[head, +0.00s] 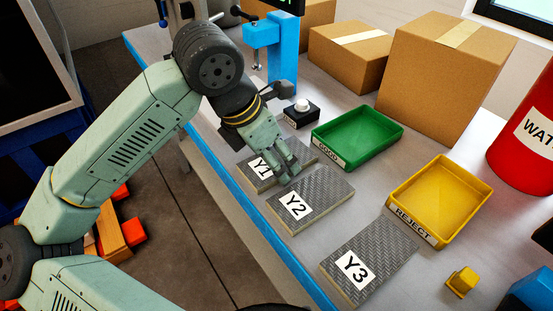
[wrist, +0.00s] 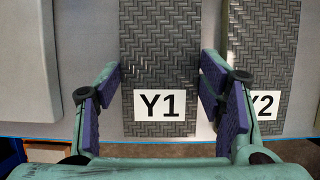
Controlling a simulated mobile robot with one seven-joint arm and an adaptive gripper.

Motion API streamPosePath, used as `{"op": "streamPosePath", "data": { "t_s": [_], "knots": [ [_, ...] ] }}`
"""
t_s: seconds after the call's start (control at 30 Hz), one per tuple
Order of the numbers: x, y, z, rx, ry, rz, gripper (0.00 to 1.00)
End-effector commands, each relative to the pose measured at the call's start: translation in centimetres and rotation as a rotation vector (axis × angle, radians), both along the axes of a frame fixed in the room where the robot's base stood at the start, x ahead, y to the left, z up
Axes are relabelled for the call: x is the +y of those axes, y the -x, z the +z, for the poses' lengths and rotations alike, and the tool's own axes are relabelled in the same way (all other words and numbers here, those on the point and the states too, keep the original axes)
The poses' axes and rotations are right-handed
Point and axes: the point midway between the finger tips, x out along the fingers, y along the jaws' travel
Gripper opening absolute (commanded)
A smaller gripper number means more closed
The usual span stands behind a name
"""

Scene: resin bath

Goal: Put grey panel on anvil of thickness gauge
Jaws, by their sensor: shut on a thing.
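Three dark grey woven panels are on the bench, labelled Y1 (head: 261,168), Y2 (head: 313,202) and Y3 (head: 366,262). My gripper (head: 289,172) is shut on panel Y1, with a finger at each long side, as the wrist view shows (wrist: 160,55). Panel Y1 is partly hidden by my gripper in the head view. I cannot tell whether it is lifted off the bench. Panel Y2 (wrist: 268,50) lies close to my right finger in the wrist view. A blue upright stand with a side arm (head: 285,55), apparently the thickness gauge, is at the back; its anvil is not clear.
A green GOOD tray (head: 322,150) and a yellow REJECT tray (head: 400,220) are right of the panels. A black box with a white button (head: 301,112) stands behind Y1. Cartons (head: 440,75) and a red drum (head: 525,125) fill the back right. A yellow block (head: 462,282) sits front right.

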Motion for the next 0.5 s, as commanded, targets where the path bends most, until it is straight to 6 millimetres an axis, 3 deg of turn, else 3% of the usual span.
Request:
{"op": "streamPosePath", "data": {
  "t_s": [0.27,0.5],
  "knots": [
    [0.0,-0.1,0.8,-0.003,-0.002,0.000,0.27],
    [0.4,0.3,3.5,-0.003,0.000,0.002,0.27]
  ]
}}
